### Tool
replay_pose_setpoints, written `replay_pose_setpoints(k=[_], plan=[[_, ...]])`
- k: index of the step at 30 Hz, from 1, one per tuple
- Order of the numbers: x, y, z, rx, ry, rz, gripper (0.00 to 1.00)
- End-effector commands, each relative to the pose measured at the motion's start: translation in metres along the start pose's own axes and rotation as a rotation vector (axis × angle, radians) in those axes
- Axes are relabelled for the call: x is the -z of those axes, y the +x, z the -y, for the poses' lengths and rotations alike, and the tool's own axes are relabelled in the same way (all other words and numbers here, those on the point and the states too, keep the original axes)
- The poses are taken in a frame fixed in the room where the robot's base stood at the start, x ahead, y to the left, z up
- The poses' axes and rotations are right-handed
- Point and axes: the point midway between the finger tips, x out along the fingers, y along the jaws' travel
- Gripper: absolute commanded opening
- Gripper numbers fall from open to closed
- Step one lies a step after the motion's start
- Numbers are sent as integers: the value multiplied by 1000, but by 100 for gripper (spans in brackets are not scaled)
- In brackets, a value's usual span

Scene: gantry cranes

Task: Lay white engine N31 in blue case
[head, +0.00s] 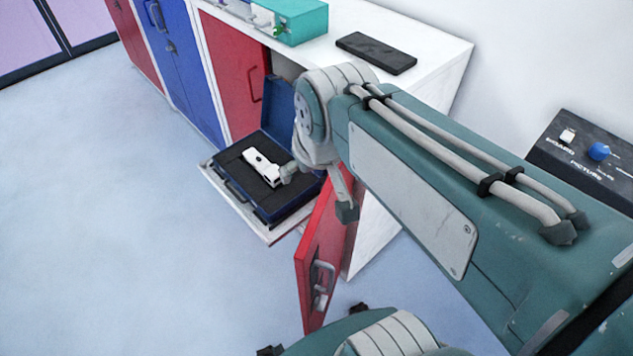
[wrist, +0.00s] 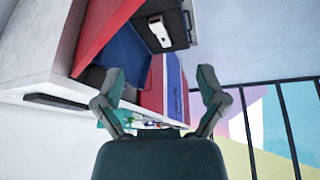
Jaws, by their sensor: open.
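The white engine (head: 262,167) lies on the dark inner bed of the open blue case (head: 229,162), whose blue lid stands raised at the back. The engine also shows at the top of the wrist view (wrist: 158,30), in the case (wrist: 180,36). My gripper (head: 318,190) is open at the right side of the case, and one finger partly overlaps the case near the engine's right end in the head view. In the wrist view my gripper (wrist: 158,97) has its fingers wide apart with nothing between them, and the engine is well beyond them. No N31 label is readable.
The case rests on a white pulled-out shelf (head: 212,178) of the cabinet. An open red door (head: 320,250) stands just right of it. On the white top are a teal box (head: 298,22) and a dark flat object (head: 376,53). The floor at left is clear.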

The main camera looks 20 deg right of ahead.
Motion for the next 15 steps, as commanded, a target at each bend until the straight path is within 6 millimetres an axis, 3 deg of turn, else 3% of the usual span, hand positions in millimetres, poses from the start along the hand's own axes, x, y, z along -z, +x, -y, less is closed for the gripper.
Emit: replay_pose_setpoints(k=[3,6,15], plan=[[-28,-6,1,-1,23,-40,91],[-43,-7,2,-1,35,-60,91],[-52,-6,2,-1,45,-69,91]])
